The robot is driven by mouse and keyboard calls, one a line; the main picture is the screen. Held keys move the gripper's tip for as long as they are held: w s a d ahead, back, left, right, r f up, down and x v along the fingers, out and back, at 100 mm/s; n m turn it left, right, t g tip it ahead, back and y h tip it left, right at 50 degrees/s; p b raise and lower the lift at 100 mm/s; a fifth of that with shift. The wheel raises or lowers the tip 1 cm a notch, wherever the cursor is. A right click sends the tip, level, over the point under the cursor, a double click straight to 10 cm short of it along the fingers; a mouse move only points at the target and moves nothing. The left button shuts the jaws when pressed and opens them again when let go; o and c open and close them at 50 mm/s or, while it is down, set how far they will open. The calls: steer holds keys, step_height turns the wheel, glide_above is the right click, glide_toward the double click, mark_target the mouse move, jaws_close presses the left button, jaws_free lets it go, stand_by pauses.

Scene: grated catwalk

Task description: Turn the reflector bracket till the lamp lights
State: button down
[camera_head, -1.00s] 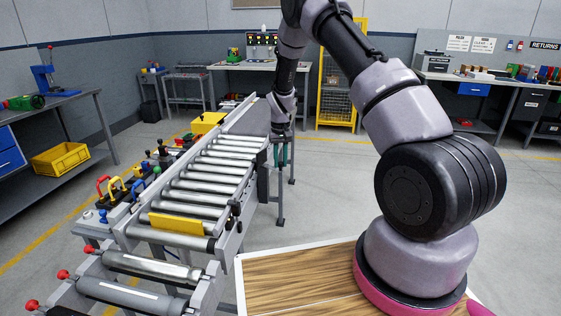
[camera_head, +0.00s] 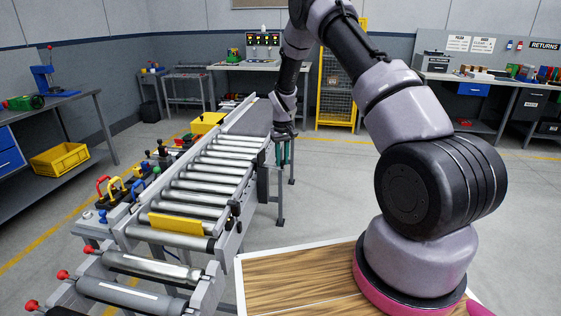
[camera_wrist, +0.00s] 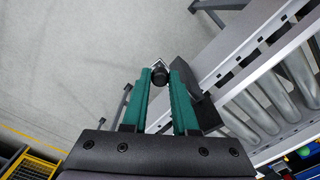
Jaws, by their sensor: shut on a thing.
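My gripper (camera_wrist: 161,73) has two green fingers, closed on a small dark round part with a pale metal edge. I take this part to be the reflector bracket (camera_wrist: 159,77); it sits between the fingertips beside the conveyor's side rail. In the head view my gripper (camera_head: 283,152) points down at the right side of the conveyor, near its far half. The bracket is too small and covered to make out there. I cannot pick out the lamp or tell whether it is lit.
The roller conveyor (camera_head: 212,172) runs away from me, with a yellow block (camera_head: 176,223) across its near rollers. Coloured handles (camera_head: 117,188) line its left side. A yellow cage (camera_head: 337,90) stands behind. The floor right of the conveyor is clear.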

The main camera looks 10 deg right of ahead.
steer(key=shift+w+d+n, duration=0.4)
steer(key=shift+w+n, duration=0.4)
steer(key=shift+n, duration=0.3)
steer(key=c, duration=0.7)
jaws_free()
step_height(320, 180, up, 11)
steer(key=shift+f, duration=0.1)
